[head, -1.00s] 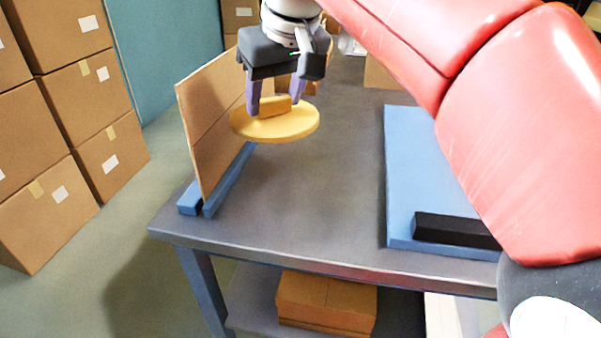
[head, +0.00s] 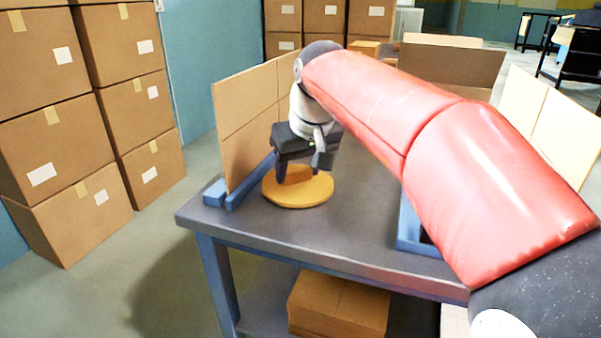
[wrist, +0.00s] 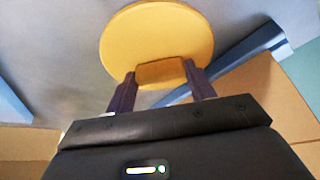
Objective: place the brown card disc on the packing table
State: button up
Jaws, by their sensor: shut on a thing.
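The card disc (head: 298,192) looks yellow-orange, flat and round, with a small block handle on top. It lies level over the left part of the grey packing table (head: 300,240), just right of the blue rail. I cannot tell whether it touches the table top or hangs slightly above. My gripper (head: 297,175) points down over the disc, and its fingers are shut on the handle. In the wrist view the disc (wrist: 157,35) shows beyond my gripper (wrist: 162,78), with the handle (wrist: 160,72) between the two fingers. My arm hides the table's right part.
A cardboard panel (head: 245,125) stands upright in a blue rail (head: 250,185) on the table's left side. A blue tray (head: 410,235) shows partly at the right. Stacked boxes (head: 60,140) stand on the floor at left. A carton (head: 340,305) sits on the lower shelf.

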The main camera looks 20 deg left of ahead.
jog(key=shift+f, duration=0.1)
jog(key=o, duration=1)
jog(key=p+v, duration=0.2)
jog(key=v, duration=1)
